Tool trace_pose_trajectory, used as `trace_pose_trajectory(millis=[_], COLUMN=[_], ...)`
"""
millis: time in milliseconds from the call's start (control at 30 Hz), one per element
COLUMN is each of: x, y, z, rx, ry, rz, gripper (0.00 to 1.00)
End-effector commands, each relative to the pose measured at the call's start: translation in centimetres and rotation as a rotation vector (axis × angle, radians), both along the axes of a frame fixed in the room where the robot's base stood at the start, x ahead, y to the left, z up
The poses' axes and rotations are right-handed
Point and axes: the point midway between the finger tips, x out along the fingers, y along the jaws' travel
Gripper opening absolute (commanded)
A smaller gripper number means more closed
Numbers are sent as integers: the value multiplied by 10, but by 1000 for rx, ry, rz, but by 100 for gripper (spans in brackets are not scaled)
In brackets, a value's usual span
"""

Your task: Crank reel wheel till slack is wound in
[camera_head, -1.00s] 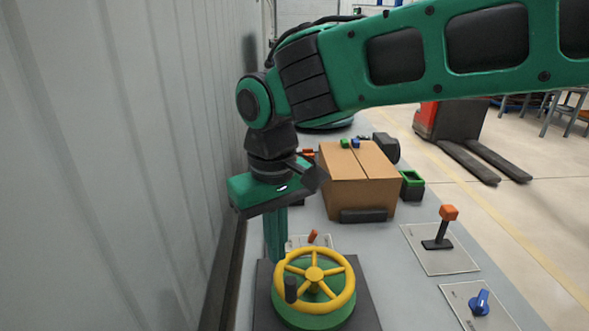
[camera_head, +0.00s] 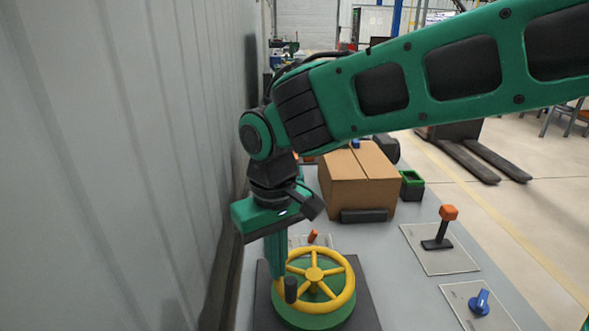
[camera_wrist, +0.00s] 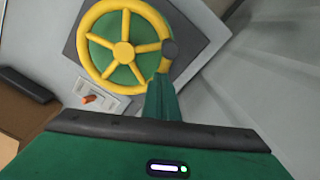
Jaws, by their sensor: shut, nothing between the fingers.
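The yellow spoked reel wheel (camera_head: 314,275) sits on a green drum (camera_head: 312,318) on a dark plate near the front of the bench. Its dark crank handle (camera_head: 290,290) stands upright on the left of the rim in the head view; the handle (camera_wrist: 171,48) is at the right of the rim in the wrist view. My gripper (camera_head: 277,272) points down, shut and empty, at the wheel's far-left rim just beyond the handle. In the wrist view its fingers (camera_wrist: 160,88) reach the rim close to the handle. Contact with the handle cannot be made out.
A cardboard box (camera_head: 358,183) stands behind the wheel. A lever with an orange knob (camera_head: 448,213) and a blue knob (camera_head: 480,301) are on panels to the right. A small orange switch (camera_head: 312,236) is just behind the wheel. A grey wall (camera_head: 120,170) runs close on the left.

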Motion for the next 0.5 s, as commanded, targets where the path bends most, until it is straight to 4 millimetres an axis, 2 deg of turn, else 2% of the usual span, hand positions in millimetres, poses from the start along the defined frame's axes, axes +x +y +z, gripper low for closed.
trace_pose_trajectory(millis=[267, 500], x=[-1, -19], y=[-1, -8], z=[0, 1], rx=[0, 0], ry=[0, -1], rz=[0, 0], gripper=[0, 0])
